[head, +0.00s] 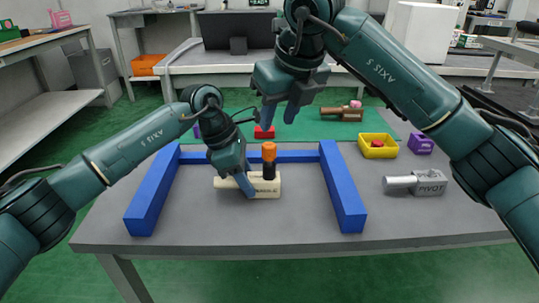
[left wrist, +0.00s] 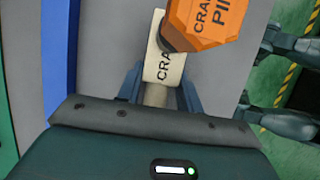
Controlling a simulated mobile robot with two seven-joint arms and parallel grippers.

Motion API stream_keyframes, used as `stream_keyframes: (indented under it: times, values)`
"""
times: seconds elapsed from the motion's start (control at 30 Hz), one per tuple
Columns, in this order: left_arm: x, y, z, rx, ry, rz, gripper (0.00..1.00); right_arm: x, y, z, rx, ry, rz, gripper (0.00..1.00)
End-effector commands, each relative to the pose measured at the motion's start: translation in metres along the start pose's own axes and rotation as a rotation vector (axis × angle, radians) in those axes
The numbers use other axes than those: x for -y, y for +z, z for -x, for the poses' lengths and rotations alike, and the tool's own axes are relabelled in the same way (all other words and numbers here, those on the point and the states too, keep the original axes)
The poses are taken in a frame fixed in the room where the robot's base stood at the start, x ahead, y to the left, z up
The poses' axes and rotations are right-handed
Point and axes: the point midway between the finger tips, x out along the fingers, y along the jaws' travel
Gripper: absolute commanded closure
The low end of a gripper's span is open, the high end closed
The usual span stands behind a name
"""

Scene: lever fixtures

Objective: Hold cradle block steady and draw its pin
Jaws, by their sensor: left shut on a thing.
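The cream cradle block (head: 268,190) lies on the grey table inside a blue frame. It also shows in the left wrist view (left wrist: 157,62), with part of its lettering. Its pin (head: 268,153) stands upright in the block, with an orange head and a dark shaft. The orange head (left wrist: 205,22) overhangs the block in the left wrist view. My left gripper (head: 247,188) is shut on the cradle block at its left part, with a finger on each side. My right gripper (head: 279,114) is open and empty, above and behind the pin.
The blue frame (head: 346,195) flanks the block on both sides and behind. A red piece (head: 264,132) lies behind it. At right are a yellow tray (head: 365,151), a purple block (head: 420,144) and a grey pivot block (head: 430,183). A brown piece (head: 341,114) lies farther back. The table's front is clear.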

Motion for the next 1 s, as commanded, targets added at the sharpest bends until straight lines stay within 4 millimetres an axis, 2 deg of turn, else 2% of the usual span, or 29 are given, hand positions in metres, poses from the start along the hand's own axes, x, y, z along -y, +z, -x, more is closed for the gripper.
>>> stream_keyframes:
  times: [0.17, 0.7, 1.0]
  values:
    - [0.000, 0.000, 0.000, 0.000, 0.000, 0.000, 0.91, 0.000, 0.000, -0.018, -0.003, 0.001, -0.001, 0.65]
    - [0.000, 0.000, 0.000, 0.001, 0.000, -0.001, 0.91, -0.001, -0.001, -0.096, -0.002, 0.004, 0.000, 0.65]
    - [0.000, 0.000, 0.000, 0.001, 0.000, -0.001, 0.91, -0.001, 0.000, -0.116, 0.000, 0.003, 0.001, 0.65]
